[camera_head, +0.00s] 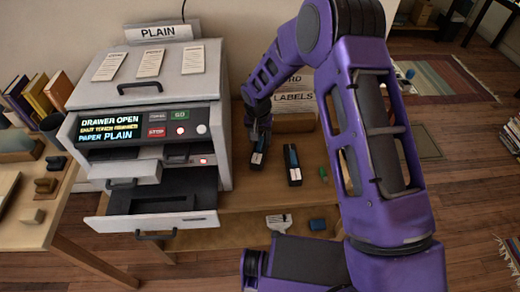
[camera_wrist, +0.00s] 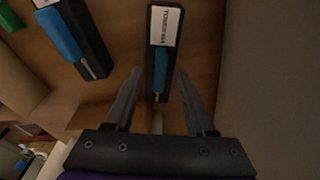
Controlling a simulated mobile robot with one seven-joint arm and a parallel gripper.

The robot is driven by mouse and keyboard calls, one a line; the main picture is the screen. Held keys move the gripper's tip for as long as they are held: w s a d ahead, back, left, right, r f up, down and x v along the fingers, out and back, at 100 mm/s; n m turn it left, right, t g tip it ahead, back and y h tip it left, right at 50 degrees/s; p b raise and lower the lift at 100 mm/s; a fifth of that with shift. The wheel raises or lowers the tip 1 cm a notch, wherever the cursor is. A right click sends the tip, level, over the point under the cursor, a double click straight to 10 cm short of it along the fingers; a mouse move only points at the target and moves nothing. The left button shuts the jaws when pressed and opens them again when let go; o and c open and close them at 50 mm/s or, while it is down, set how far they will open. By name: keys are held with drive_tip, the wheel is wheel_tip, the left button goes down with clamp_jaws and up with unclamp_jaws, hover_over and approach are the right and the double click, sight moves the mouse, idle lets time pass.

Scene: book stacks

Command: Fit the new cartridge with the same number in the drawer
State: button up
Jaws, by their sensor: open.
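A grey printer (camera_head: 145,75) stands at the left with its lower drawer (camera_head: 150,222) pulled out. Its screen (camera_head: 110,127) reads "DRAWER OPEN" and "PAPER PLAIN". Two dark cartridges with blue sides lie on the wooden table right of it. My gripper (camera_head: 259,134) is over the left cartridge (camera_head: 257,160). In the wrist view my open gripper (camera_wrist: 160,73) has its fingers on either side of this cartridge's near end (camera_wrist: 161,45); I cannot tell whether they touch it. The other cartridge (camera_head: 292,165) also shows in the wrist view (camera_wrist: 75,35).
A box marked "LABELS" (camera_head: 293,103) stands behind the cartridges. A small green item (camera_head: 323,174) lies right of them. A lower shelf (camera_head: 235,240) holds a brush-like item (camera_head: 279,222) and a blue block (camera_head: 317,225). A side table (camera_head: 30,215) with books is at left.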

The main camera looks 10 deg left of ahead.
drive_tip(key=shift+w+f, duration=0.1)
drive_tip(key=shift+f, duration=0.3)
drive_tip(key=shift+c, duration=0.2)
clamp_jaws()
idle(1.0)
